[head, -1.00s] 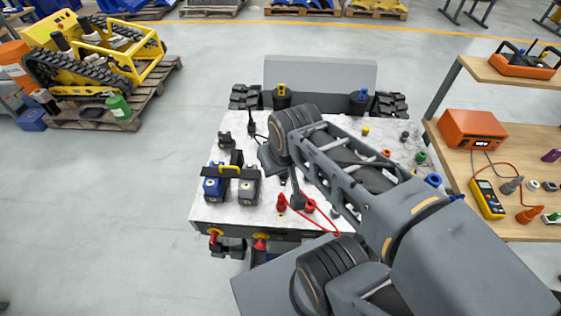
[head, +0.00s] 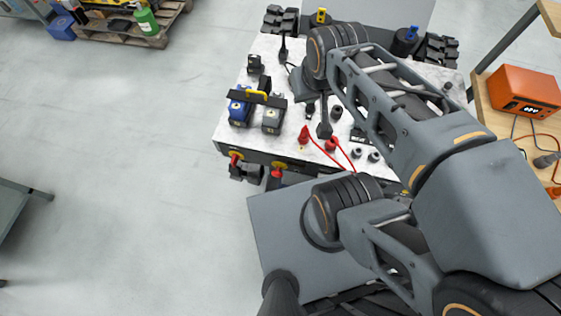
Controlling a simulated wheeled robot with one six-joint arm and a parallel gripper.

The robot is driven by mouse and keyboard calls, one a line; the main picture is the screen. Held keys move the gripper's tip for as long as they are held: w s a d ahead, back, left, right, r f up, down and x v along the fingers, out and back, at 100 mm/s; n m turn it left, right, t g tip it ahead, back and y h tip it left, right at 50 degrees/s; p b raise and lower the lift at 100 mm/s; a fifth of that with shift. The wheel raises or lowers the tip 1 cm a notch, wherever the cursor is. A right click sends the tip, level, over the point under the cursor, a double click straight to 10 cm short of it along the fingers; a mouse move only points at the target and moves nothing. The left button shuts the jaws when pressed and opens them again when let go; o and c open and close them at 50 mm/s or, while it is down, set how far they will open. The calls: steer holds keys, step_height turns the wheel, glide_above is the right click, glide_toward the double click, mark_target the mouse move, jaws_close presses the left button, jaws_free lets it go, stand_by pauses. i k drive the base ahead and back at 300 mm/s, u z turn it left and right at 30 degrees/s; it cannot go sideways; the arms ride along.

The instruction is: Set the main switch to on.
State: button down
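Two red-handled rotary switches on yellow plates sit on the near side of the tracked carrier (head: 233,130): a left switch (head: 235,158) and a right switch (head: 277,174). I cannot tell which is the main switch, nor read their settings. My arm reaches from the lower right over the carrier's top.
A red cable (head: 326,152) loops near the connectors. A workbench with an orange device (head: 524,91) is at right.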

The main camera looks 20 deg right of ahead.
mark_target(234, 159)
steer(key=z, duration=0.05)
steer(key=k, duration=0.4)
steer(key=u, duration=2.2)
